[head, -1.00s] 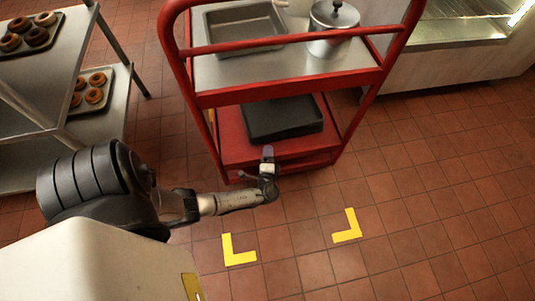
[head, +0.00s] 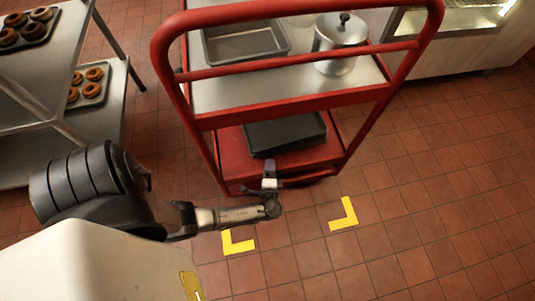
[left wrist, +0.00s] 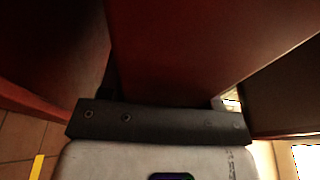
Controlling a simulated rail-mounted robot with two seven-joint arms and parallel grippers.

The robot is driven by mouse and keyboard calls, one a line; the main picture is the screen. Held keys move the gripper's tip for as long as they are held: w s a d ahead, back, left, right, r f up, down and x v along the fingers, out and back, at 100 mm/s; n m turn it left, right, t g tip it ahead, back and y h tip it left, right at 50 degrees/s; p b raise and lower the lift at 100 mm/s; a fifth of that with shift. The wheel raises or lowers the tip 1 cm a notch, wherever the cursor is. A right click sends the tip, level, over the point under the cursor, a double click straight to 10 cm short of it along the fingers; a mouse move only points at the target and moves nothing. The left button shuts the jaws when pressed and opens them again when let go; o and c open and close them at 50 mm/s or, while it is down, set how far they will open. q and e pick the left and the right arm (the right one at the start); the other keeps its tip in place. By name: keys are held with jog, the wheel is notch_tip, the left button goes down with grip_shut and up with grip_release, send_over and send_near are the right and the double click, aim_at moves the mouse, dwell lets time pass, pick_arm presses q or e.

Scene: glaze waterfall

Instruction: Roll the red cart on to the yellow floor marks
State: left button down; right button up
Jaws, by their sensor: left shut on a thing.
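The red cart (head: 292,112) stands upright on the tiled floor, just beyond the yellow floor marks. Two L-shaped yellow marks show in front of it, a left one (head: 237,243) and a right one (head: 343,215). Bare tiles lie between them and the cart's near lower edge. My left gripper (head: 270,172) is shut on the cart at its lower near side. In the left wrist view the red cart (left wrist: 190,45) fills most of the picture and the fingertips are hidden. My right gripper is not in view.
The cart carries a grey pan (head: 243,42) and a lidded metal pot (head: 338,45) on top, with a dark tray (head: 285,133) below. A steel shelf (head: 70,75) with doughnut trays stands left. A counter (head: 470,47) stands back right. Floor at the right is clear.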

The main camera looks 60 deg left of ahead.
pick_arm(q)
jog(key=w+d+v, duration=0.1)
jog(key=w+v, duration=0.1)
jog(key=v, duration=1.1)
jog(key=shift+w+d, duration=0.25)
jog(key=shift+d, duration=0.25)
jog(key=shift+c, duration=1.2)
grip_release()
jog(key=shift+d, duration=0.1)
jog(key=v, duration=1.2)
